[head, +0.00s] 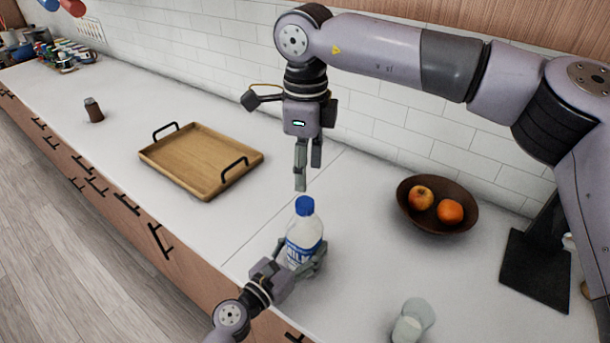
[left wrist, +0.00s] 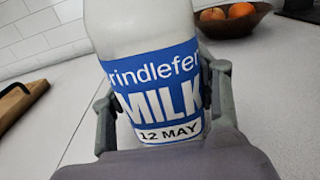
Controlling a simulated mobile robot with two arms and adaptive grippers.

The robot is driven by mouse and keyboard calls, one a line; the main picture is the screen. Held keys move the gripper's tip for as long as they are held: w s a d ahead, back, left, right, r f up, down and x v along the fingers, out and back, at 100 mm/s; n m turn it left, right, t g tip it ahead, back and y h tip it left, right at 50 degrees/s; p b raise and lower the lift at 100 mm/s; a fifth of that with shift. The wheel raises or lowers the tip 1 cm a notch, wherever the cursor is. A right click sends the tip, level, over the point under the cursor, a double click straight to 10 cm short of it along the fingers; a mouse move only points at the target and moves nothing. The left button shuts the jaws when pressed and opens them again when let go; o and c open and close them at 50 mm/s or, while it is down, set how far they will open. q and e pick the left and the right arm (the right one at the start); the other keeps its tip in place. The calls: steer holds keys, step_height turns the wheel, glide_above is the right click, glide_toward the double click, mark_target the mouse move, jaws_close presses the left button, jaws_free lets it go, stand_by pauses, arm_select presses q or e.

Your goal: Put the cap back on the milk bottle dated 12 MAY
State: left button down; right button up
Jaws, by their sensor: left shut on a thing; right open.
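The milk bottle (head: 305,236) stands upright on the white counter, with a blue and white label. In the left wrist view the bottle (left wrist: 155,85) shows its label with the date 12 MAY. A blue cap (head: 305,205) sits on top of the bottle's neck; I cannot tell whether it is screwed tight. My left gripper (head: 302,268) is shut around the bottle's lower body, with a finger on each side. My right gripper (head: 308,178) points down just above the cap, open and apart from it.
A wooden tray (head: 180,165) with black handles lies to the left. A brown bowl (head: 410,212) with two round fruits stands to the right. A clear glass-like vessel (head: 412,322) is at the front right. A small brown jar (head: 93,110) stands far left.

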mark_target(305, 202)
stand_by(0.3)
steer(key=shift+f, duration=3.9)
jaws_close()
steer(key=shift+o, duration=0.7)
jaws_free()
